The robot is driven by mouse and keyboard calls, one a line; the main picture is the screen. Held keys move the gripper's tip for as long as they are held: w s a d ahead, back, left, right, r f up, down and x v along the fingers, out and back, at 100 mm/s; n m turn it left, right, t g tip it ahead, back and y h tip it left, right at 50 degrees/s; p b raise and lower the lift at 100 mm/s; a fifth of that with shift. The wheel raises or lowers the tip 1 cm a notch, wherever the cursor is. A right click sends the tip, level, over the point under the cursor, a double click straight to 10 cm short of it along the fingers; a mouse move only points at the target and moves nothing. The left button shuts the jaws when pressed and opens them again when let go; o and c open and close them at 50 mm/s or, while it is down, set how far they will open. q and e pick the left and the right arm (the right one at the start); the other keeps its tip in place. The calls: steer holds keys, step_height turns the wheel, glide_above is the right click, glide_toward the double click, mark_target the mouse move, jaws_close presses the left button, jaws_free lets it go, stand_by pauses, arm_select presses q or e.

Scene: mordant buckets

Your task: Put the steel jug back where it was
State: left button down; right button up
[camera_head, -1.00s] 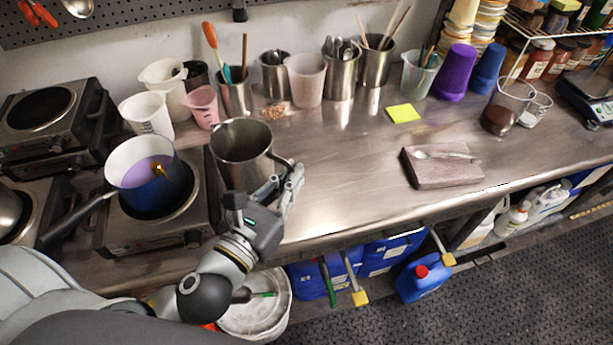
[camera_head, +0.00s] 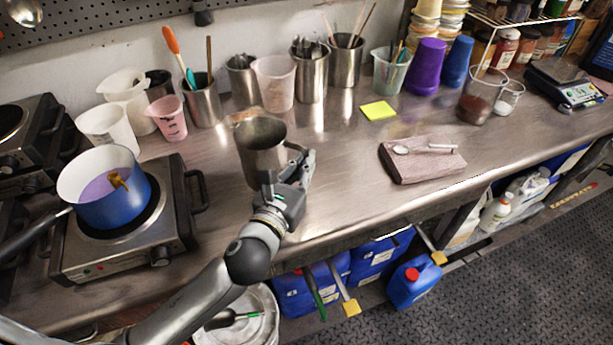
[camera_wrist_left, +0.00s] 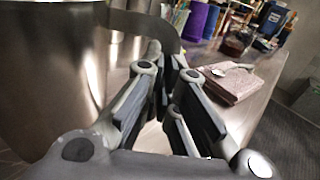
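The steel jug (camera_head: 262,158) is a plain metal jug, roughly upright over the bench just right of the front hot plate. My left gripper (camera_head: 296,166) is at its right side, at the handle. In the left wrist view the jug's wall (camera_wrist_left: 50,75) fills the left, and its handle (camera_wrist_left: 158,27) runs down between the fingers of the left gripper (camera_wrist_left: 168,75), which are closed on it. The fingers hide the lower handle. I cannot tell whether the jug's base touches the bench. My right gripper is not in view.
A blue pot (camera_head: 108,207) with purple liquid and a stirrer sits on the hot plate (camera_head: 75,262). Cups and steel utensil containers (camera_head: 311,75) line the back. A yellow note (camera_head: 378,110) and a folded cloth (camera_head: 420,166) with a spoon lie right. Bench between is clear.

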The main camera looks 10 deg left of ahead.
arm_select(q)
steer(key=shift+w+d+f, duration=0.1)
steer(key=shift+w+f, duration=0.3)
steer(key=shift+f, duration=0.1)
step_height(320, 180, down, 2)
steer(key=shift+f+b, duration=0.25)
steer(key=shift+b, duration=0.15)
steer(key=shift+f, duration=0.3)
steer(key=c, duration=1.6)
jaws_free()
steer(key=shift+c, duration=0.2)
steer(key=s, duration=0.3)
steer(key=s+a+b, duration=0.1)
steer(key=s, duration=0.2)
steer(key=s+a+b, duration=0.1)
steer(key=s, duration=0.3)
steer(key=shift+s+a+b, duration=0.15)
steer(key=shift+s+b, duration=0.15)
steer(key=shift+s, duration=0.65)
